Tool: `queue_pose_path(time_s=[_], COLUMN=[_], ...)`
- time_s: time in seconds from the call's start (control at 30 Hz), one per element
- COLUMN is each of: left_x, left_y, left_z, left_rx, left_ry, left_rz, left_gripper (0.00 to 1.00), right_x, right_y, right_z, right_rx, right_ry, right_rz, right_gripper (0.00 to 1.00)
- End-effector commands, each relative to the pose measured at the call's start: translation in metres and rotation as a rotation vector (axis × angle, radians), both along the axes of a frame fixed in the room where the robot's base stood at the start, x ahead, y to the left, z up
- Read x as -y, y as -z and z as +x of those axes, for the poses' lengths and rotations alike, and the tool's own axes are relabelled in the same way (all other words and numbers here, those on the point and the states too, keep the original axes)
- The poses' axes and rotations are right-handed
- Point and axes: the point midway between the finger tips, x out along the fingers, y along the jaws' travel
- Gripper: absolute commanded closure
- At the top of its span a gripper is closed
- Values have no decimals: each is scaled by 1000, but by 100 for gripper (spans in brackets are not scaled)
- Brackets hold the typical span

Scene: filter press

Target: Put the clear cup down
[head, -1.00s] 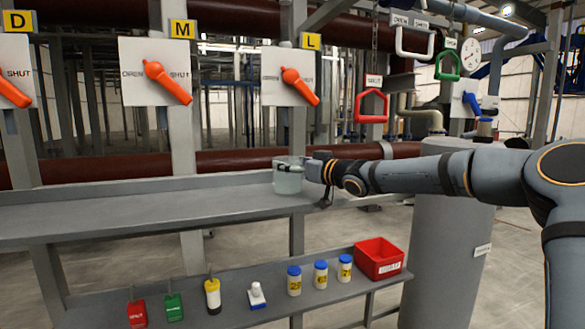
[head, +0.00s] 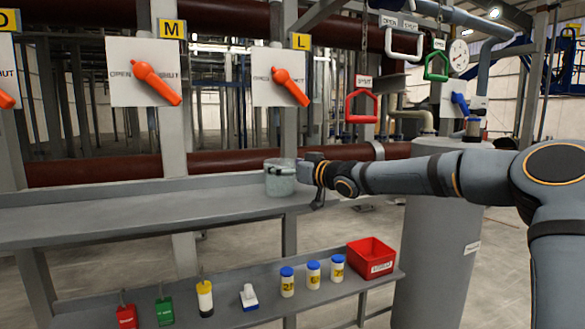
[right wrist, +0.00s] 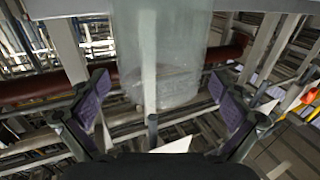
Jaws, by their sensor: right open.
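The clear cup (head: 280,183) is upright at the right end of the grey upper shelf (head: 130,208), near its front edge. Its base looks to be on or very close to the shelf; I cannot tell if it touches. My right gripper (head: 297,172) reaches in from the right at the cup's upper part. In the right wrist view the cup (right wrist: 165,55) stands ahead between the fingers of the right gripper (right wrist: 163,95), which are spread with gaps on both sides. My left gripper is not in view.
The lower shelf (head: 215,312) holds a red bin (head: 371,258), several bottles, and red and green tags. A grey cylinder (head: 440,250) stands right of the shelves. Orange-handled valve plates and hanging red, green and white handles are behind. The upper shelf left of the cup is clear.

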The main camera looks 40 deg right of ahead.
Motion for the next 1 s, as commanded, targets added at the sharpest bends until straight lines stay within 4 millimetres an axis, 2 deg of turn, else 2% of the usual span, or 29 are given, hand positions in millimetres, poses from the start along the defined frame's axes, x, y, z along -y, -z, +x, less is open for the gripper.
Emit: queue_pose_path(time_s=[0.4, 0.6, 0.7, 0.83, 1.0], left_x=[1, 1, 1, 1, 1], left_y=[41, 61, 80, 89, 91], left_z=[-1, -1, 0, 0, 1], left_rx=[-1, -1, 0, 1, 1], left_ry=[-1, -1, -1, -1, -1], left_rz=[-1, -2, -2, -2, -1], left_gripper=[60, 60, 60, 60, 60], right_x=[11, 12, 16, 18, 18], right_y=[3, 2, 5, 3, 0], right_z=[-66, -91, -104, -114, -119], right_rx=[10, 11, 9, 5, 1], right_ry=[-3, -9, -1, -2, -3], right_rz=[12, 8, 4, 2, 0], right_gripper=[0, 0, 0, 0, 0])
